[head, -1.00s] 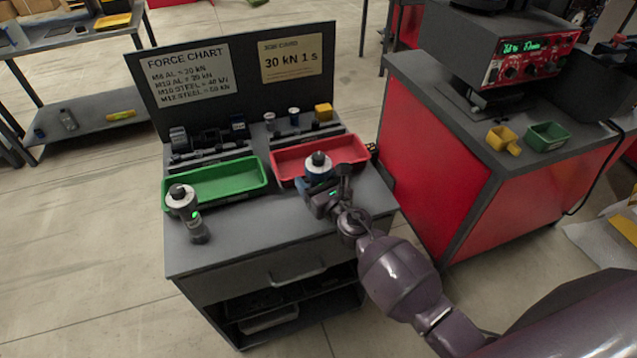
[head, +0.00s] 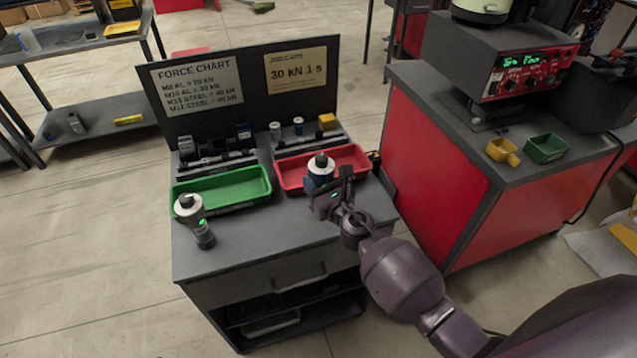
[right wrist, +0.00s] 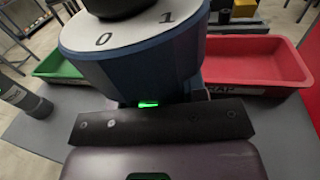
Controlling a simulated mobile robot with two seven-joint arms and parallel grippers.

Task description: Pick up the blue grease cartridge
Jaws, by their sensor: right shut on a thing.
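The blue grease cartridge (head: 320,179) has a white top and a black knob. It is upright at the near edge of the red tray (head: 349,154). My right gripper (head: 331,192) is shut on it from the near side. In the right wrist view, the cartridge's blue body (right wrist: 150,82) rises just beyond the dark gripper (right wrist: 160,123), and its white top reads 0 and 1. Its bottom is hidden, so I cannot tell whether it touches the bench. My left gripper is not in view.
A grey cylinder with a white top (head: 187,203) stands at the bench's left, in front of the green tray (head: 222,190). Small parts and a yellow block (head: 327,121) sit behind the trays. A red cabinet (head: 440,165) stands to the right. The bench front (head: 275,235) is bare.

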